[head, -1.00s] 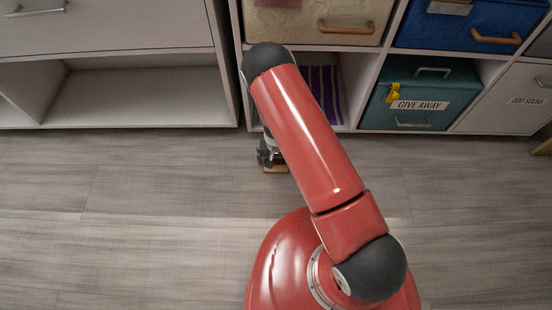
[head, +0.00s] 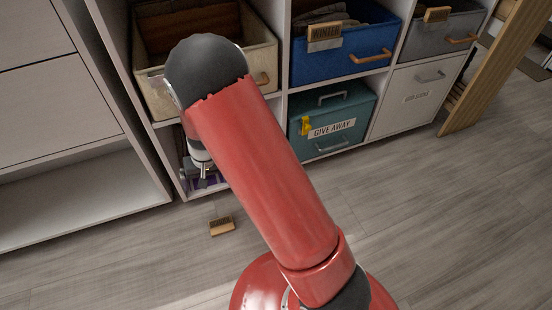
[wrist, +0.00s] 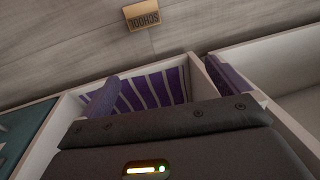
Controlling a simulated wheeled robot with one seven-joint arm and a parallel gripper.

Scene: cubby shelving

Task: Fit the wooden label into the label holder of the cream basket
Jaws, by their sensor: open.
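The wooden label (head: 221,226) lies on the floor in front of the shelving. In the wrist view the label (wrist: 141,17) reads SCHOOL upside down. My gripper (head: 203,184) is open and empty, just in front of the lower cubby and apart from the label, which appears below and right of it in the head view. The cream basket (head: 152,103) stands in the upper left cubby, open at the top. My arm covers part of its front. A small metal piece shows at the arm's edge there; I cannot tell if it is the label holder.
A blue basket (head: 345,68) with a WINTER label stands right of the cream one. Below it is a teal GIVE AWAY box (head: 350,118). A purple striped item (wrist: 150,92) lies in the lower cubby. The floor (head: 400,230) at the right is clear.

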